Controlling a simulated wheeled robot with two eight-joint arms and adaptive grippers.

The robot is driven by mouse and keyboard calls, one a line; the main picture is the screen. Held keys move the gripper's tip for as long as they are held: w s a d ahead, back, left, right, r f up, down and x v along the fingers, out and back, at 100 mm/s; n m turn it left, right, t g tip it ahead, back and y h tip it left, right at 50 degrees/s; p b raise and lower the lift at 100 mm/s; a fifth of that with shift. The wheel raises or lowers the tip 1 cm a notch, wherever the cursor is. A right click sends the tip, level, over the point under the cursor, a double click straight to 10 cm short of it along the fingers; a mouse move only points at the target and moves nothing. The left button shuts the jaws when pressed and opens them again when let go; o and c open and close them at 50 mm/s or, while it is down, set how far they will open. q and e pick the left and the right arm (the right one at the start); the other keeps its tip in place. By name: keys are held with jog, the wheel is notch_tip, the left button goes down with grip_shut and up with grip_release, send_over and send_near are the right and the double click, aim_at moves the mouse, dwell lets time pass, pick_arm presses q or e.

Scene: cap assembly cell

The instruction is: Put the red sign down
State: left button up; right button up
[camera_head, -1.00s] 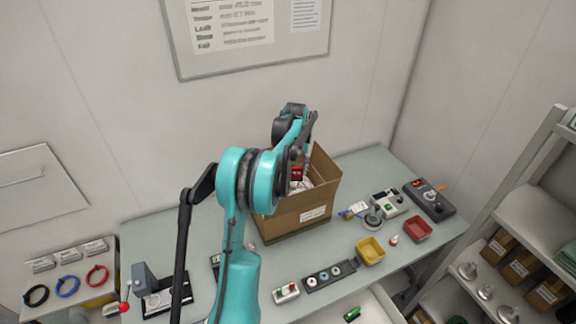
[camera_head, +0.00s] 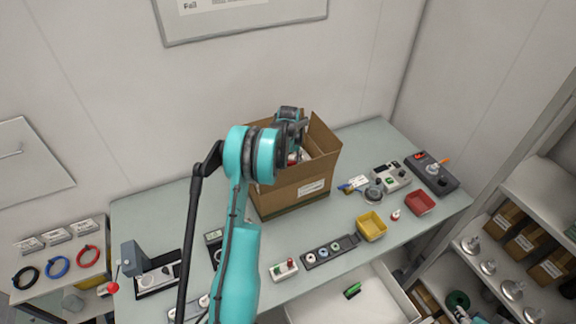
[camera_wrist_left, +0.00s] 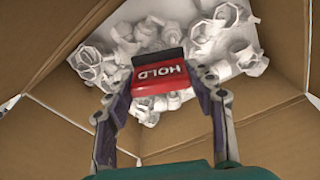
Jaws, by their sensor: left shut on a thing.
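The red sign (camera_wrist_left: 160,78), marked "HOLD", is between the fingers of my left gripper (camera_wrist_left: 162,95) in the left wrist view. The gripper is shut on it. It is inside the open cardboard box (camera_head: 292,192), above a heap of white parts (camera_wrist_left: 110,50). Whether the sign touches the parts I cannot tell. In the head view my left arm reaches over the box, and the wrist hides most of the gripper and the sign. My right gripper is not in view.
The box stands at the back of the grey table (camera_head: 180,210). A yellow bin (camera_head: 371,226), a red bin (camera_head: 420,203) and small devices stand to its right. A strip with round parts (camera_head: 330,252) lies in front. Shelves stand at the far right.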

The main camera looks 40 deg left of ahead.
pick_arm(q)
jog(key=shift+w+f, duration=0.1)
jog(key=shift+f, duration=0.6)
jog(key=shift+f, duration=0.1)
jog(key=o, duration=1.2)
jog(key=shift+c, duration=0.2)
